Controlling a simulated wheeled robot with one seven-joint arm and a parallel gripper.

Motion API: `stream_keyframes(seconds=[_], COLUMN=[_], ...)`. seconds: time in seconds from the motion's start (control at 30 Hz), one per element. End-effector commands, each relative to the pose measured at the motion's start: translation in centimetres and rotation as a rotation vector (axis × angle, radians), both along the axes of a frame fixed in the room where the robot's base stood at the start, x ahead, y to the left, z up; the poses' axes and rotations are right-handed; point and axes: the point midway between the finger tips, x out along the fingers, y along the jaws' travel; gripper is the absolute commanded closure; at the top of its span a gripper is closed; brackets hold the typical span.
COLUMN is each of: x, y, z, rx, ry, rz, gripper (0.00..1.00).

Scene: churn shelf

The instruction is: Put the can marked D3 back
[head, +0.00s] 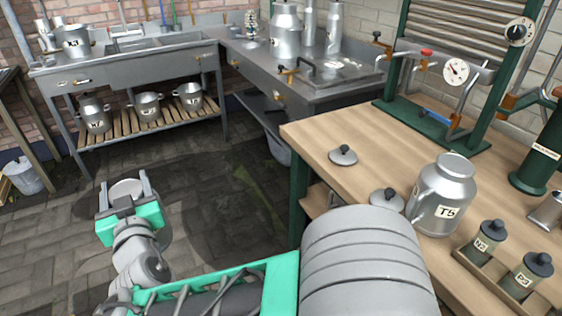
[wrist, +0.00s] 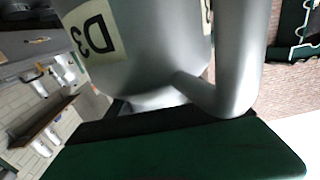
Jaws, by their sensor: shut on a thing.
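The can marked D3 (wrist: 98,38) fills much of the wrist view, close to the camera. It is smooth grey metal with a cream label and a curved handle (wrist: 235,70). The label reads sideways in this view. In the head view my gripper (head: 127,196) is at lower left, over the paved floor, with its fingers on both sides of the can's round grey top (head: 126,190). My gripper is shut on the can and holds it clear of the worktops. The can's label is hidden in the head view.
A slatted shelf (head: 150,132) under the sink bench (head: 130,68) holds several labelled cans. A wooden table (head: 300,135) at right carries a can marked T5 (head: 436,202), loose lids (head: 343,155) and small dark-lidded canisters (head: 484,242). The floor between is clear.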

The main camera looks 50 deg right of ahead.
Motion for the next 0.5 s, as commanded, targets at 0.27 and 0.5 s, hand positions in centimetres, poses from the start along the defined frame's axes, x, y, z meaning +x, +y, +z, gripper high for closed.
stream_keyframes(seconds=[0.27,0.5], x=[-0.8,-3.0], y=[-6.5,-13.6], z=[3.1,5.7], rx=[0.003,0.003], ry=[-0.01,-0.01], rz=[-0.183,-0.386], gripper=[1.0,1.0])
